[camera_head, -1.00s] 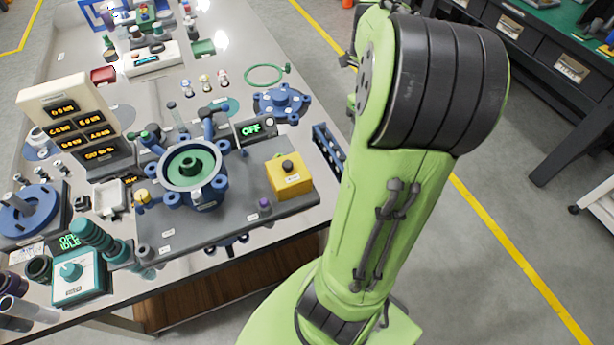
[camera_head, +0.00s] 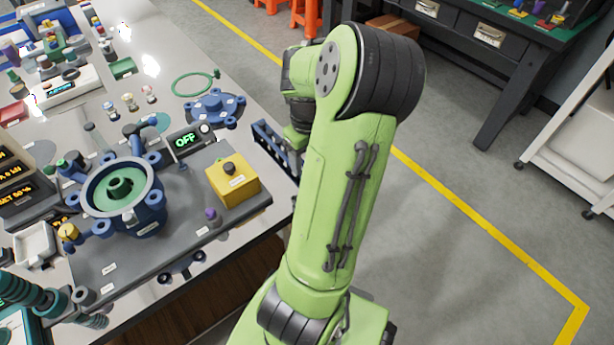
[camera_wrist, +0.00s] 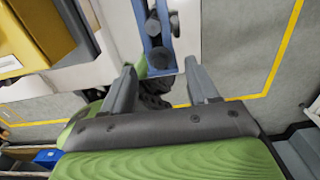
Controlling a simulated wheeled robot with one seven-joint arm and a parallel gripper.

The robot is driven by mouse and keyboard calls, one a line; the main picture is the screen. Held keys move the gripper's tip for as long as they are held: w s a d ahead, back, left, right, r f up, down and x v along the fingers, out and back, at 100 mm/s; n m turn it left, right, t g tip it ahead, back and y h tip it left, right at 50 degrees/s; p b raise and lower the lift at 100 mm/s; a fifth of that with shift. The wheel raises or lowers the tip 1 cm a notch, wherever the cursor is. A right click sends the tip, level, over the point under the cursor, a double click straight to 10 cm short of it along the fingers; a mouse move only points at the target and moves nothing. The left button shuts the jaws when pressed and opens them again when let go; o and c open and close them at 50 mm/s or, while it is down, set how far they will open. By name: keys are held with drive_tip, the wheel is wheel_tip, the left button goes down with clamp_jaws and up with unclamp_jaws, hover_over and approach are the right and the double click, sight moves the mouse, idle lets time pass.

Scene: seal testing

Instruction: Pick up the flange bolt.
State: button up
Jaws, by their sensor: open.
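In the wrist view, my gripper (camera_wrist: 160,78) is open, with its two grey fingers apart and nothing held between them. Just beyond the fingertips is a narrow blue rack (camera_wrist: 143,22) holding dark round-ended parts (camera_wrist: 160,57) that look like bolts. I cannot tell for sure which one is the flange bolt. In the head view, the blue rack (camera_head: 266,141) stands at the table's right edge, partly behind my arm. My gripper is hidden there by the arm.
A yellow box (camera_head: 232,182) with a dark knob sits on the grey base plate (camera_head: 130,265) left of the rack. A blue flanged cover (camera_head: 214,106) and green ring (camera_head: 192,83) lie behind. Open floor (camera_head: 450,290) with a yellow line lies right of the table.

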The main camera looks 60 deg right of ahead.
wheel_tip(320, 180, down, 3)
drive_tip(key=shift+b, duration=0.4)
drive_tip(key=shift+r, duration=0.15)
drive_tip(key=shift+a, duration=0.1)
clamp_jaws()
drive_tip(key=shift+s, duration=0.1)
